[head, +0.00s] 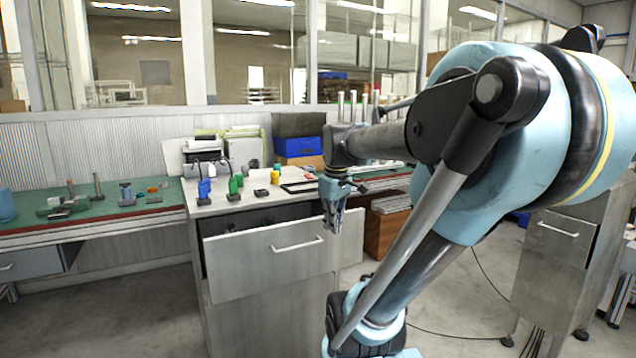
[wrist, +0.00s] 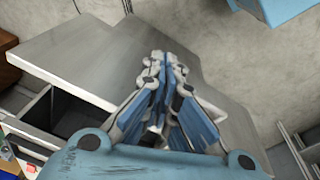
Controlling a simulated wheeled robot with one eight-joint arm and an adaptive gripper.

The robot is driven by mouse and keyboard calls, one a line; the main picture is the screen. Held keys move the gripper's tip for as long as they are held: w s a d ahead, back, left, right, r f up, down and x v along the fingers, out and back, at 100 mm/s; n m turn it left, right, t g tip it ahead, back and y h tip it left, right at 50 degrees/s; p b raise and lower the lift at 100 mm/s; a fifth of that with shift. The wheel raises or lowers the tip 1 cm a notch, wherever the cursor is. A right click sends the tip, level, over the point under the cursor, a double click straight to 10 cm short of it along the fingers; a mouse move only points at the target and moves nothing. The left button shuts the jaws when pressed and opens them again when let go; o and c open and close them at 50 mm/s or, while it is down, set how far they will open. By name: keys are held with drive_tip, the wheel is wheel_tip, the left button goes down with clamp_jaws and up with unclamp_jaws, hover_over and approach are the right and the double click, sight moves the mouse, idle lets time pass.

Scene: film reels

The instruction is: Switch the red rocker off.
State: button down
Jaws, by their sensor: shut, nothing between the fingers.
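I cannot make out a red rocker in either view; it may be hidden or too small to tell. My gripper (head: 331,230) points down in front of the right part of an open drawer's grey front panel (head: 255,262). In the wrist view its fingers (wrist: 157,60) are together and hold nothing. Below them are a grey metal panel (wrist: 90,50) and the open drawer's dark inside (wrist: 62,112). I cannot tell whether the fingers touch the panel.
The grey cabinet's top holds blue (head: 204,188), green (head: 235,185) and yellow (head: 275,177) items. A green-topped workbench (head: 95,212) with several tools stands left. Blue bins (head: 298,147) stand behind. A second metal cabinet (head: 550,270) is at right. Floor left of the cabinet is clear.

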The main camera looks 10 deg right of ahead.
drive_tip(key=s+f+m, duration=0.7)
drive_tip(key=s+f, duration=0.4)
drive_tip(key=f, duration=0.4)
drive_tip(key=shift+s, duration=0.35)
drive_tip(key=shift+s+d, duration=0.1)
